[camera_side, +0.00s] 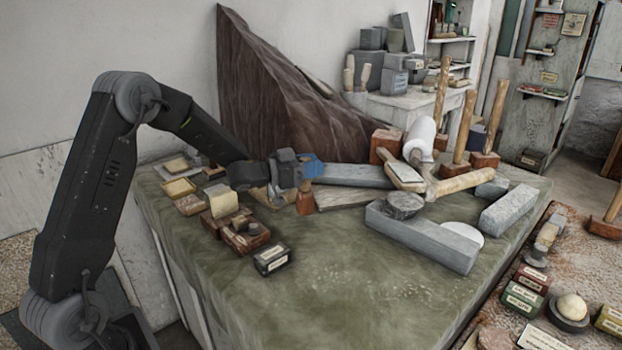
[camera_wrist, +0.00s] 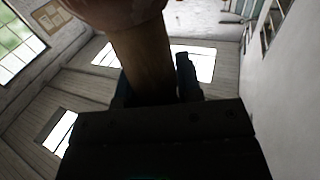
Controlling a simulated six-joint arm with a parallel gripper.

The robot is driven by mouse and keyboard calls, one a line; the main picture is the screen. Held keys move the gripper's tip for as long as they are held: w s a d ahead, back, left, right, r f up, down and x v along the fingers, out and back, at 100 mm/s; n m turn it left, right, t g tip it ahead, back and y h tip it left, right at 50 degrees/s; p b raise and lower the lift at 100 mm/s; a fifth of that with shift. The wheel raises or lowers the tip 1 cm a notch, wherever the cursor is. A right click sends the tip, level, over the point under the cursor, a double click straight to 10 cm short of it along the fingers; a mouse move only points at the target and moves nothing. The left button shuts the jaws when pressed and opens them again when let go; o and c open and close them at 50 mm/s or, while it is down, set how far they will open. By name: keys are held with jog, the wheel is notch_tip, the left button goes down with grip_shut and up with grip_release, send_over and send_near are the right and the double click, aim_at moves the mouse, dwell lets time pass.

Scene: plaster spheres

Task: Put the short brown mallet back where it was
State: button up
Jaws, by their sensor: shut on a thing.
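My gripper (camera_side: 312,165) is low over the back left part of the green-covered table (camera_side: 330,265), with blue fingers pointing right. In the wrist view my gripper (camera_wrist: 154,84) is shut on the wooden handle of the short brown mallet (camera_wrist: 143,55), and the rounded brown head is at the top edge. In the side view the mallet (camera_side: 305,203) shows as a small brown head hanging below the fingers. Most of its handle is hidden there. I cannot tell whether the head touches the table.
Grey stone blocks (camera_side: 420,238) lie on the right half. Larger mallets (camera_side: 484,160) stand head down at the back right. Small boxes (camera_side: 223,201) crowd the left, with a dark labelled box (camera_side: 272,260) nearer. The front middle is clear. A dark draped slab (camera_side: 275,95) rises behind.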

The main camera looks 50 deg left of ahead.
aim_at(305, 186)
jog(key=shift+f, duration=1.9)
jog(key=o, duration=1.1)
